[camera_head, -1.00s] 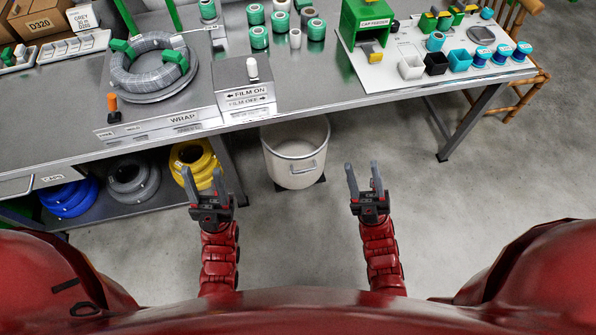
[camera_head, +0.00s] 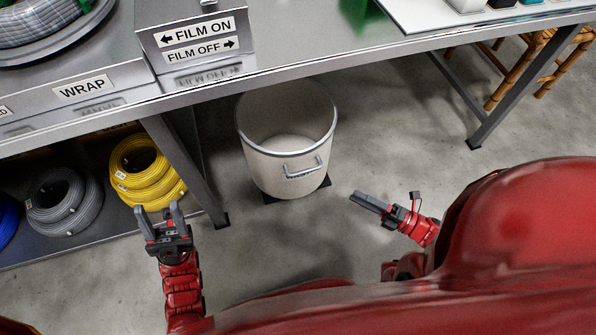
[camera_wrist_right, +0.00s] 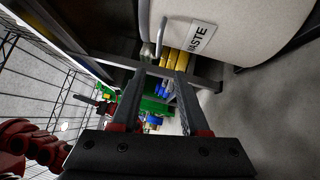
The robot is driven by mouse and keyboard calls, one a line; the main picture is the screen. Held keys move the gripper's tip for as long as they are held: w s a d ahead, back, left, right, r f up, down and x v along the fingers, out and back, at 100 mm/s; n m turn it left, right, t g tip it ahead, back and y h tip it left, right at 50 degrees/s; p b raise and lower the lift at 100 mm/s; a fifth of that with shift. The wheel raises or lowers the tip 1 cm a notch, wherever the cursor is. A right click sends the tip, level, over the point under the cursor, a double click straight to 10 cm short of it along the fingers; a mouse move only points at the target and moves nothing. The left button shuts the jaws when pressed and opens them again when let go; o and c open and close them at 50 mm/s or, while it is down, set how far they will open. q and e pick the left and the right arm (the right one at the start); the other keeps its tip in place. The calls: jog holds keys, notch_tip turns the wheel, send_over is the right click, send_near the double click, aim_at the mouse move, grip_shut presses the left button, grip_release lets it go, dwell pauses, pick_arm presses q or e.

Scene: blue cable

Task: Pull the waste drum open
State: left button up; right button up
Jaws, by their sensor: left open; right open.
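The waste drum (camera_head: 265,165) is a cream-white open-topped bin on a dark base under the workbench. Its metal handle (camera_head: 303,170) is on the front, facing me. The drum also shows in the right wrist view (camera_wrist_right: 245,45), with a "WASTE" label and the handle (camera_wrist_right: 161,38). My right gripper (camera_head: 354,197) is to the right of the drum, apart from it, pointing left. In the right wrist view its fingers (camera_wrist_right: 157,78) are open and empty, with the handle beyond the tips. My left gripper (camera_head: 157,210) is open and empty, left of the drum and near the yellow cable coils.
The workbench (camera_head: 330,60) overhangs the drum. A bench leg (camera_head: 185,170) stands left of the drum and another leg (camera_head: 520,90) at the right. Yellow coils (camera_head: 145,170) and grey coils (camera_head: 62,200) lie on the lower shelf. The floor (camera_head: 400,140) right of the drum is clear.

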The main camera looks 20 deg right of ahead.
aim_at(306, 170)
jog(key=x, duration=1.7)
jog(key=shift+a+r, duration=0.1)
jog(key=shift+r, duration=0.05)
jog(key=shift+c, duration=0.2)
grip_shut()
dwell(0.5)
